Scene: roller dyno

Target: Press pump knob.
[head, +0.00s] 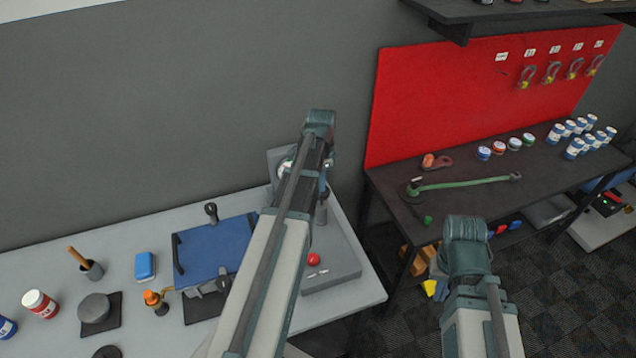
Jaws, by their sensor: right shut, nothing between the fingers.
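A red round knob (314,259) stands on the grey sloped unit (340,268) at the right end of the light bench; I take it for the pump knob, though I cannot read its labels. My left arm crosses in front of this unit, and its folded wrist hangs behind the raised elbow. My left gripper is mostly hidden there, so its jaws cannot be made out. The knob shows clear to the right of the arm, with nothing seen touching it. My right arm shows only its elbow and links at the lower right; its gripper is out of sight.
A blue lidded box (215,250) with a black handle, an orange-topped item (152,298), a blue block (145,266) and a red-and-white can (40,303) stand on the light bench (120,245). A dark table (400,210) with a green wrench (465,184) stands at right.

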